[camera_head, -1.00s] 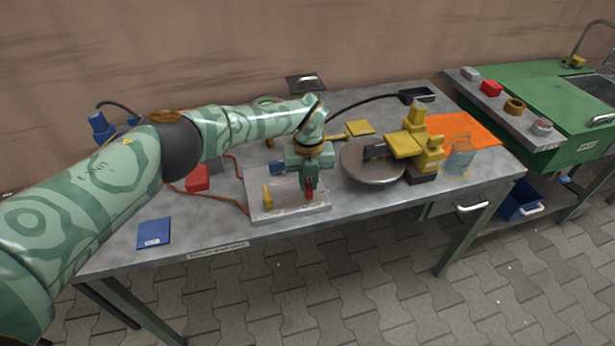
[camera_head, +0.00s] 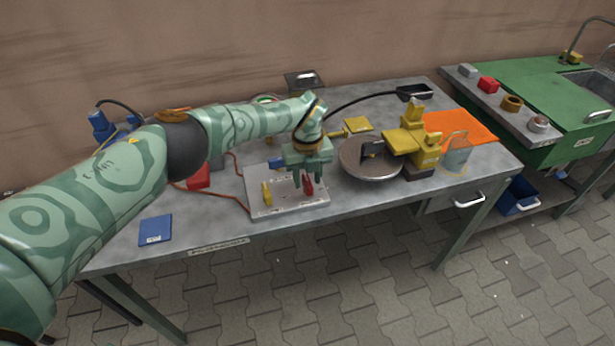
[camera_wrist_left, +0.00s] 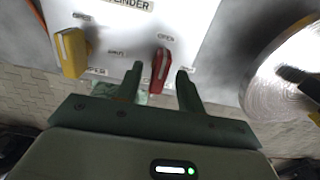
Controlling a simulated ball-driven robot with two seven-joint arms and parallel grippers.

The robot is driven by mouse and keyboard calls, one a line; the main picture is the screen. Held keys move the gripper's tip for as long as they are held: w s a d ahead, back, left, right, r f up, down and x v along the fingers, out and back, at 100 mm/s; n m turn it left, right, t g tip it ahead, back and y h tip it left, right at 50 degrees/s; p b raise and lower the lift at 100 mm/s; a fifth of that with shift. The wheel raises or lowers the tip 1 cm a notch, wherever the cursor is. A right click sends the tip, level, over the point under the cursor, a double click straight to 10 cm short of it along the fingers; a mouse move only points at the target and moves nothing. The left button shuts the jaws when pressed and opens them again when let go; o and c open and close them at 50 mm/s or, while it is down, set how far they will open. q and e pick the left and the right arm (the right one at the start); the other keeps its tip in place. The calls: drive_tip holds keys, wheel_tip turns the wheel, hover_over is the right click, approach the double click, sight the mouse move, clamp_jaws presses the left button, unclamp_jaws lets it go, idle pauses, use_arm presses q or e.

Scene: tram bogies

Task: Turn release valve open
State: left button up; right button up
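A pale panel (camera_head: 285,200) lies on the grey workbench, with a yellow lever handle (camera_head: 267,193) on its left and a red lever handle (camera_head: 308,185) on its right. I cannot tell from the labels which is the release valve. My left gripper (camera_head: 310,180) is over the red handle, pointing down. In the left wrist view its fingers (camera_wrist_left: 158,82) are apart, with the red handle between them in the picture. My right gripper is out of view.
A round metal disc (camera_head: 366,168) and a yellow device (camera_head: 415,142) stand right of the panel. A glass beaker (camera_head: 456,158) is further right near an orange cloth (camera_head: 470,126). A red block (camera_head: 198,178) and orange cord lie left. The bench front by the blue card (camera_head: 155,230) is mostly clear.

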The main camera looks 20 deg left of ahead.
sight(308, 180)
use_arm(q)
wheel_tip(308, 180, up, 16)
drive_tip(key=p, duration=0.4)
drive_tip(key=shift+p, duration=0.35)
drive_tip(key=shift+r, duration=0.1)
